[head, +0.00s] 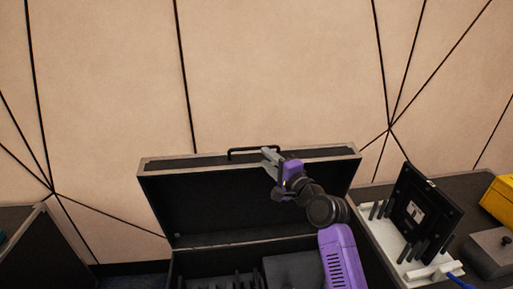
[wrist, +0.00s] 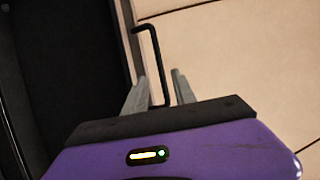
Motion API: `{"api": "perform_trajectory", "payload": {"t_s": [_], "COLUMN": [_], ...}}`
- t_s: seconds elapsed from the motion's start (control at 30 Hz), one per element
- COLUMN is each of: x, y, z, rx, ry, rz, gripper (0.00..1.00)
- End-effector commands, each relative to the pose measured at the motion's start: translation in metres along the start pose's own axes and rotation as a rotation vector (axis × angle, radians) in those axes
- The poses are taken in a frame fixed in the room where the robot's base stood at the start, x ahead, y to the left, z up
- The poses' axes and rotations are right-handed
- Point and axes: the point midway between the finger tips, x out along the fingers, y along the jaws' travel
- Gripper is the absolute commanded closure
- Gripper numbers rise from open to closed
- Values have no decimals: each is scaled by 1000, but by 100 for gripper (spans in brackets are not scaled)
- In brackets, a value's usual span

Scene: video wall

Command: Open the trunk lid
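The trunk lid (head: 205,205) stands raised at the back of the black, grey-edged trunk, its dark inner side facing me. A thin black handle (head: 242,149) sticks up from the lid's top edge. My gripper (head: 269,155) is at that edge, by the right end of the handle. In the wrist view, the two grey fingers of my gripper (wrist: 159,76) are apart. The handle bar (wrist: 154,45) shows in the gap between them, and I see no clear contact. The dark lid (wrist: 60,65) fills the left of that view.
The open trunk body below holds dark upright dividers (head: 235,281). A table on the right holds a black panel on a white base (head: 383,236), a grey box (head: 490,252) and a yellow case (head: 499,200). A panelled beige wall (head: 280,70) rises behind the lid.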

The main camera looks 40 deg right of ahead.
Motion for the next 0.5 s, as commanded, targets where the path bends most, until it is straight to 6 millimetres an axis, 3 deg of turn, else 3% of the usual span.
{"api": "perform_trajectory", "payload": {"t_s": [0.5], "x": [65], "y": [-2], "z": [0], "rx": [8], "ry": [2], "rz": [-2], "gripper": [68]}}
